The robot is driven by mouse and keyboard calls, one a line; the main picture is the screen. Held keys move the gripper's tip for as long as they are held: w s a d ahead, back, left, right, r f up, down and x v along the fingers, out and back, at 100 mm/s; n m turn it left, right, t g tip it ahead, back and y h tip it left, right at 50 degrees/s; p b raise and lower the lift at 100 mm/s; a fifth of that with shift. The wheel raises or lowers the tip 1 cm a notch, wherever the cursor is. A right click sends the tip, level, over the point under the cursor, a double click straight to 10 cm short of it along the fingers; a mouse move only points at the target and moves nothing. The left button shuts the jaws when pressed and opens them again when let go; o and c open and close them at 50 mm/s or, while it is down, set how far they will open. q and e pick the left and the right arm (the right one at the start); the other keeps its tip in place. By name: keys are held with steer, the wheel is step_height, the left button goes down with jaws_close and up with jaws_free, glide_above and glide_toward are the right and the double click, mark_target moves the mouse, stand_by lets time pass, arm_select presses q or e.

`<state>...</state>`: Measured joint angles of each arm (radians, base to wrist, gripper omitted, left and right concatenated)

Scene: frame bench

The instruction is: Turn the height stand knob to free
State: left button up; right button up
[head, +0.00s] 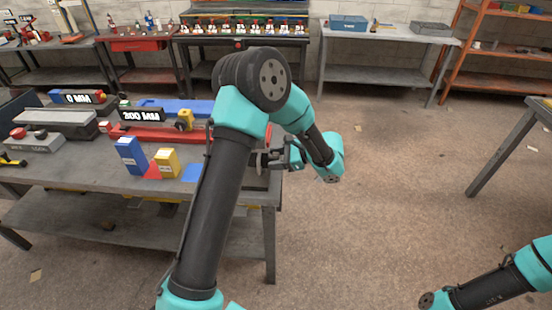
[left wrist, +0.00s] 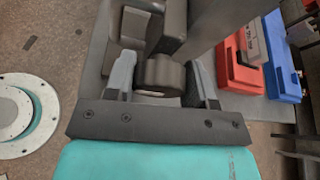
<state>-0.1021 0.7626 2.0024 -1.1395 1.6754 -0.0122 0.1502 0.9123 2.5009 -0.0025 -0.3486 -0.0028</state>
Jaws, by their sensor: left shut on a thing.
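My left gripper (head: 275,158) is at the right end of the bench, pointing left, partly hidden by my own arm. In the left wrist view its two grey fingers (left wrist: 162,80) are closed on either side of a dark round knob (left wrist: 160,74). The knob sits on a dark grey body (left wrist: 170,25), which runs up out of that picture. Most of the stand is hidden behind my arm in the head view, and I cannot read any knob marking. My right gripper is out of view; only part of that arm shows at lower right.
The bench (head: 75,175) holds a blue box (head: 131,156), a yellow box (head: 167,162), a "200 MM" block (head: 141,115) and a "0 MM" block (head: 78,97). The floor right of the bench is open. Another table (head: 515,140) stands far right.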

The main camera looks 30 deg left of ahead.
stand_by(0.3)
arm_select(q)
steer(key=o, duration=0.9)
steer(key=shift+o, duration=0.2)
steer(key=shift+d, duration=0.1)
steer(key=v, duration=1.7)
steer(key=shift+d, duration=0.15)
